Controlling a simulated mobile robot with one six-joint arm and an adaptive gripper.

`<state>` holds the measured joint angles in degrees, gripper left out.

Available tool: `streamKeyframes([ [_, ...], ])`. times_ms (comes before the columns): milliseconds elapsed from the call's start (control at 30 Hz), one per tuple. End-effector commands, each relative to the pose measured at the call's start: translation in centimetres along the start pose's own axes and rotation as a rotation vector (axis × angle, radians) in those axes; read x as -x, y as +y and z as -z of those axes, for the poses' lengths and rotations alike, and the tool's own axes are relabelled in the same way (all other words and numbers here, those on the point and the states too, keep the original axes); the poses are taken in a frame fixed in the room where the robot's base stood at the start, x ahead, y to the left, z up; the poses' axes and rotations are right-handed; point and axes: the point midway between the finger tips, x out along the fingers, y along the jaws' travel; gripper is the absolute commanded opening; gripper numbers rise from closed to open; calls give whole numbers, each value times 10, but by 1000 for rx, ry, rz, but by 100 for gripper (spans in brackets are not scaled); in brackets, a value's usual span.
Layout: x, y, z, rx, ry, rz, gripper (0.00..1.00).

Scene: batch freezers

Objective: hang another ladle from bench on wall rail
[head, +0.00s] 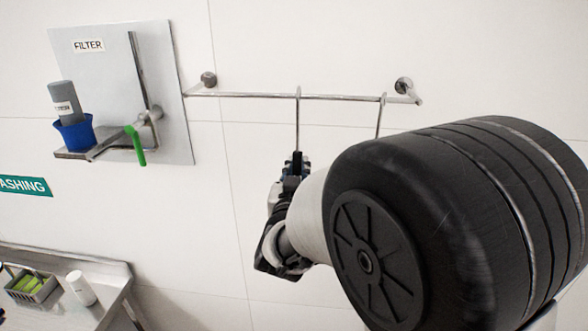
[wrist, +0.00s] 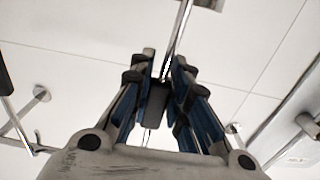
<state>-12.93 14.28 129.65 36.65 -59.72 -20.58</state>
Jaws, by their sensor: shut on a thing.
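The wall rail (head: 245,95) is a thin metal bar on two round mounts. A ladle (head: 297,125) shows as a thin metal handle, upright, its top meeting the rail near the middle; it looks hooked over it, but I cannot tell if the rail bears it. My gripper (head: 296,160) is below the rail, shut on this ladle's lower part. In the wrist view the handle (wrist: 179,42) rises from a dark piece between my blue-sided fingers (wrist: 160,88). A second ladle (head: 379,118) hangs from the rail further right, its lower part hidden behind my arm.
A steel bench (head: 112,275) is at the lower left, with a grey basket (head: 35,288) of green things and a white bottle (head: 81,288). A panel marked FILTER (head: 165,60) has a shelf with a blue cup (head: 76,135) and a green-handled valve (head: 136,145). Wall between panel and gripper is clear.

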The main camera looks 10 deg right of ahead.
Motion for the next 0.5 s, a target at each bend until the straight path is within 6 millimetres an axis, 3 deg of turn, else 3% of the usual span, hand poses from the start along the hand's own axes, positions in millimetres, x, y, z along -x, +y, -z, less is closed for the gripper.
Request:
streamKeyframes([
  [167,0,0,2,-1,3,0,0],
  [200,0,0,2,-1,3,0,19],
  [500,0,0,1,0,1,0,39],
])
